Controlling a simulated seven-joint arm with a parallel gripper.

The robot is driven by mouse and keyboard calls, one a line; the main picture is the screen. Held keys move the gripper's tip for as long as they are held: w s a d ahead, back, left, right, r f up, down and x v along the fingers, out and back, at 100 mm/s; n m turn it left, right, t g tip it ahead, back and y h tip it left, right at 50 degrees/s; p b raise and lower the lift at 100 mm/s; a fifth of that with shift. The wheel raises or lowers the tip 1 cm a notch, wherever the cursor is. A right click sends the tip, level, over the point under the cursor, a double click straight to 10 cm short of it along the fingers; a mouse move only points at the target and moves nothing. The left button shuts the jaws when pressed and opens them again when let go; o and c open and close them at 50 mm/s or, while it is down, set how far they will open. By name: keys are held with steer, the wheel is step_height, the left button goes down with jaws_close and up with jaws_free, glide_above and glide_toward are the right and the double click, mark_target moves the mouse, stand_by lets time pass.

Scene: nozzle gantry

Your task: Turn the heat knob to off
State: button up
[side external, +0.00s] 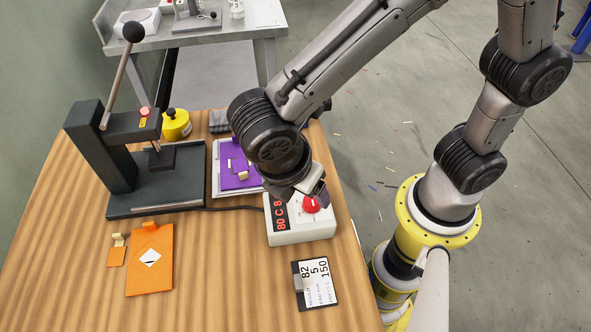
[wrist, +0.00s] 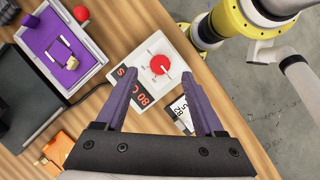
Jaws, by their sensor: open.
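The heat knob is a red round knob (side external: 312,204) on the sloped top of a white control box (side external: 300,234), near the right edge of the wooden table. A red-on-black display (side external: 280,217) sits on the box beside the knob. In the wrist view the knob (wrist: 160,65) lies ahead of and between my finger lines, with a light pointer mark on it. My gripper (wrist: 162,88) is open and empty, its two purple fingers apart. In the side view my gripper (side external: 318,192) is just above the box, partly hidden by my wrist. I cannot tell whether it touches the knob.
A dark lever press (side external: 120,150) stands at the left. A purple panel in a grey tray (side external: 216,178) lies behind the box. Orange pieces (side external: 150,275) and a card on a black plate (side external: 316,285) lie in front. A yellow container (side external: 176,126) stands farther back.

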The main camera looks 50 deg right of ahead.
steer(key=v, duration=0.9)
steer(key=shift+r, duration=0.2)
steer(key=shift+a, duration=0.1)
steer(key=w+d+r+m+y, duration=0.1)
steer(key=d+r+m, duration=0.2)
steer(key=d, duration=0.4)
steer(key=w+d+r+m+y, duration=0.1)
steer(key=d+r+m, duration=0.25)
steer(key=d, duration=0.45)
steer(key=s+d+f+m+t+y, duration=0.2)
steer(key=s+d+f+m+t, duration=0.3)
steer(key=m, duration=0.6)
steer(key=d, duration=0.2)
steer(key=shift+s+d+m+t, duration=0.3)
steer(key=shift+s+m, duration=0.05)
steer(key=shift+s, duration=0.05)
